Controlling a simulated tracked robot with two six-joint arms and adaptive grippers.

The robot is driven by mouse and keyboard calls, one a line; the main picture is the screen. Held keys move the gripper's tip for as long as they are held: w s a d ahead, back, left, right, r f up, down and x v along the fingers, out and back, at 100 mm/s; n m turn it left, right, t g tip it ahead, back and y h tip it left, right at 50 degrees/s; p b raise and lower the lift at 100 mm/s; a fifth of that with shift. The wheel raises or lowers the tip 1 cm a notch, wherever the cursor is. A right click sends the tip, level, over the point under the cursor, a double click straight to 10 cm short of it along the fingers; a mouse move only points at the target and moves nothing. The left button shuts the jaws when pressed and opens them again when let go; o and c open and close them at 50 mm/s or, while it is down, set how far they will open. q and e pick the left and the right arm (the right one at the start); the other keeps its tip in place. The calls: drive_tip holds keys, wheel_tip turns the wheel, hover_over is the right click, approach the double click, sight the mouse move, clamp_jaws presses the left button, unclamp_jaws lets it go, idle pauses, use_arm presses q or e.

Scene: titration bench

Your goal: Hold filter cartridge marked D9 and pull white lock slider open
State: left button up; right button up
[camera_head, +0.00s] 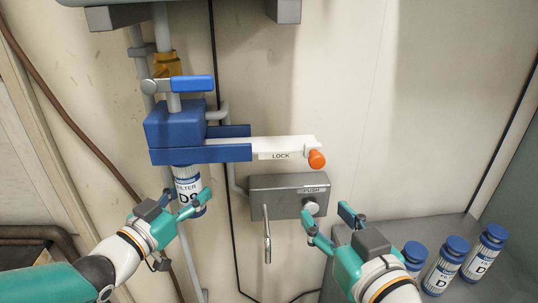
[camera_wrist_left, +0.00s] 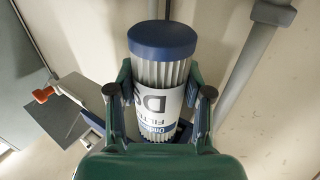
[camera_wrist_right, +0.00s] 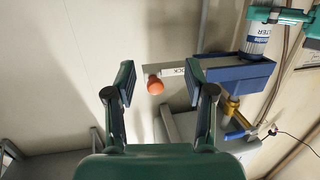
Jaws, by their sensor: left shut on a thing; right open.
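The filter cartridge marked D9 (camera_head: 187,186) hangs under the blue housing (camera_head: 197,154). My left gripper (camera_head: 193,205) is shut on the cartridge's lower body, which the left wrist view also shows between the fingers (camera_wrist_left: 158,95). The white lock slider (camera_head: 270,148), labelled LOCK, sticks out to the right of the housing and ends in an orange knob (camera_head: 316,159). My right gripper (camera_head: 326,226) is open and empty, below the knob and apart from it. In the right wrist view the orange knob (camera_wrist_right: 155,86) appears beyond the fingers, between their tips.
A grey box marked PUSH (camera_head: 277,204) with a round button and a hanging metal lever is on the wall below the slider. Several spare cartridges with blue caps (camera_head: 443,267) stand on a grey surface at the right. A blue valve handle (camera_head: 192,83) is above the housing.

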drive_tip(key=t, duration=0.2)
approach(322, 164)
drive_tip(key=w, duration=0.3)
drive_tip(key=w+a, duration=0.1)
drive_tip(key=w, duration=0.2)
drive_tip(key=w+a, duration=0.1)
drive_tip(key=w, duration=0.3)
drive_tip(key=shift+a+r, duration=0.1)
drive_tip(key=shift+a, duration=0.15)
clamp_jaws()
drive_tip(key=shift+d, duration=0.1)
drive_tip(key=shift+d, duration=0.15)
drive_tip(key=shift+d+r, duration=0.1)
drive_tip(key=shift+d, duration=2.45)
unclamp_jaws()
